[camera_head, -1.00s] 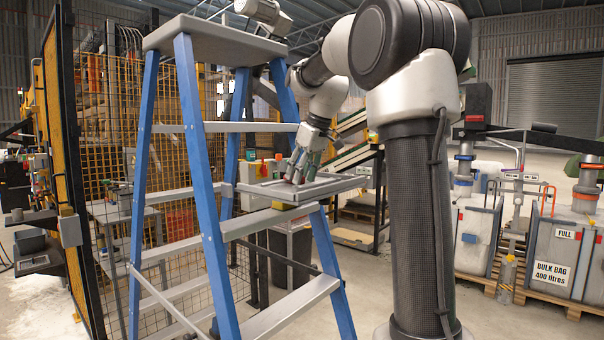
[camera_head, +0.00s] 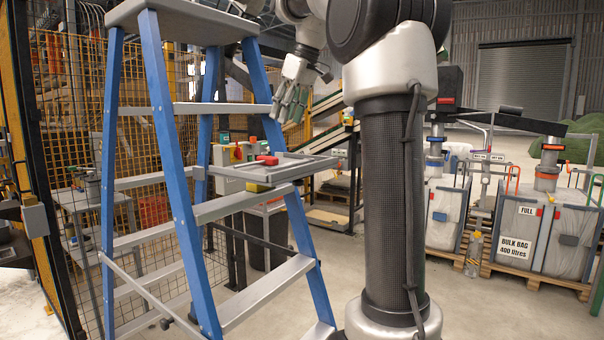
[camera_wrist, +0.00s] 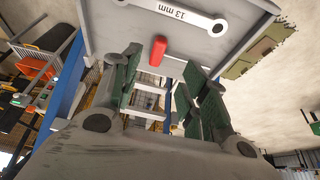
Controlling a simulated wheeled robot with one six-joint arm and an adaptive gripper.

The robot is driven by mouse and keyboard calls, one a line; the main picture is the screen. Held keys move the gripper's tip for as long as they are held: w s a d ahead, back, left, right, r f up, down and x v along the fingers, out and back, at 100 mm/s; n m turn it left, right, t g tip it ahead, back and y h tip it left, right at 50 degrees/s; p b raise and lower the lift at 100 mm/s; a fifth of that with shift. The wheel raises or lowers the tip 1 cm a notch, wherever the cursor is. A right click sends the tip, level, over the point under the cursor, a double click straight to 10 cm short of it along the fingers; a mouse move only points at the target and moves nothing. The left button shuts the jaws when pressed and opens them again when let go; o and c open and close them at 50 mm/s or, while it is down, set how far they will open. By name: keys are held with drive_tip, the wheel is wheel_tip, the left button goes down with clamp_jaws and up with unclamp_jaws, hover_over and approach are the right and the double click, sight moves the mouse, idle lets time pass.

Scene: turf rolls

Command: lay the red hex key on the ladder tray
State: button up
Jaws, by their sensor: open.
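The ladder tray (camera_head: 300,167) is a grey, rimmed shelf on the blue stepladder. A red piece (camera_head: 267,159), seemingly the red hex key, lies on the tray near its left side. Its key shape is not clear. The wrist view shows the red piece (camera_wrist: 158,49) at the tray's edge, beyond my fingers and apart from them. My gripper (camera_head: 291,103) is above the tray, open and empty, fingers pointing down. The wrist view shows its green-padded fingers spread (camera_wrist: 160,98).
A pale spanner shape marked 13 mm (camera_wrist: 172,12) shows on the tray. The blue stepladder (camera_head: 172,165) stands before a yellow mesh fence (camera_head: 65,110). A small yellow item (camera_head: 258,187) is just below the tray. Bulk bags (camera_head: 545,235) stand on pallets at right.

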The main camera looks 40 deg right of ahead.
drive_tip(key=s+a+f+m, duration=0.2)
drive_tip(key=s+a+f, duration=0.1)
drive_tip(key=s+f, duration=0.9)
drive_tip(key=s+a+f+m+h, duration=0.1)
drive_tip(key=s+a+f, duration=0.3)
drive_tip(key=s+f, duration=0.9)
drive_tip(key=shift+s+a+f+m+h, duration=0.2)
drive_tip(key=shift+s+m+h, duration=0.1)
drive_tip(key=shift+s+m, duration=0.2)
